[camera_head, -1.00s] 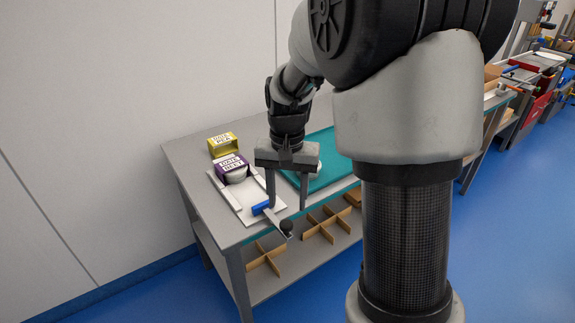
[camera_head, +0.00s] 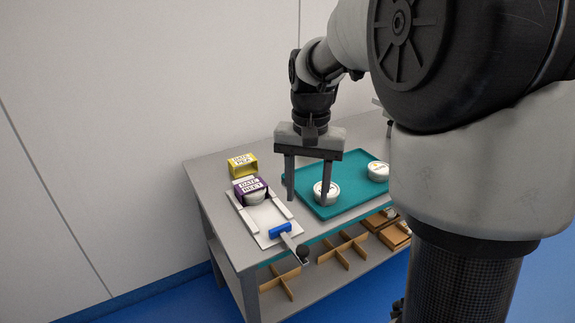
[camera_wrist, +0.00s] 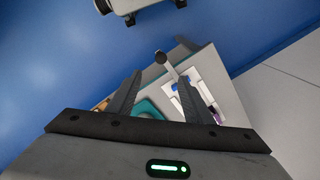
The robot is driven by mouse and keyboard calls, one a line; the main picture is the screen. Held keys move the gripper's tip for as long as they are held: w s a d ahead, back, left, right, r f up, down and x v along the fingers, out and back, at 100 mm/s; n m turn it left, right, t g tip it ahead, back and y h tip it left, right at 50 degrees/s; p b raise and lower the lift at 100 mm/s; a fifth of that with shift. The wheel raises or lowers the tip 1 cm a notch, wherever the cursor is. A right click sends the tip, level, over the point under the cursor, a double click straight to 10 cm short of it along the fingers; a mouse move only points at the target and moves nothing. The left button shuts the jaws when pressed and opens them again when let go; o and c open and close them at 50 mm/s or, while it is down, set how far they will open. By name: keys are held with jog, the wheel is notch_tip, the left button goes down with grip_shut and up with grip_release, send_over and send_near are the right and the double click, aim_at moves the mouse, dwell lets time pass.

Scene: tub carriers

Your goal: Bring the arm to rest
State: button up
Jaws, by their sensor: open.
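My gripper (camera_head: 308,197) is open and empty in the head view, its two fingers pointing down in front of the teal tray (camera_head: 333,209). It looks to be above the table between the white fixture and the tray; its exact height is hard to tell. In the wrist view my gripper (camera_wrist: 158,95) also shows with its fingers apart and nothing between them but the view of the bench beyond. My arm bends from the upper right down to the gripper in the head view.
White tubs (camera_head: 327,192) (camera_head: 378,171) sit on the tray. Cardboard dividers (camera_head: 343,248) lie on the lower shelf.

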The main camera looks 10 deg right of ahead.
jog(key=s+a+r+n+t+p, duration=0.1)
jog(key=s+r+p, duration=0.3)
jog(key=s, duration=0.5)
jog(key=s+a+r+n+t+p, duration=0.1)
jog(key=s+r+n+t+p, duration=0.2)
jog(key=s+r, duration=0.5)
jog(key=shift+s+r+n+t+p, duration=0.4)
jog(key=shift+r+n+t, duration=0.25)
jog(key=shift+t, duration=0.15)
dwell(1.0)
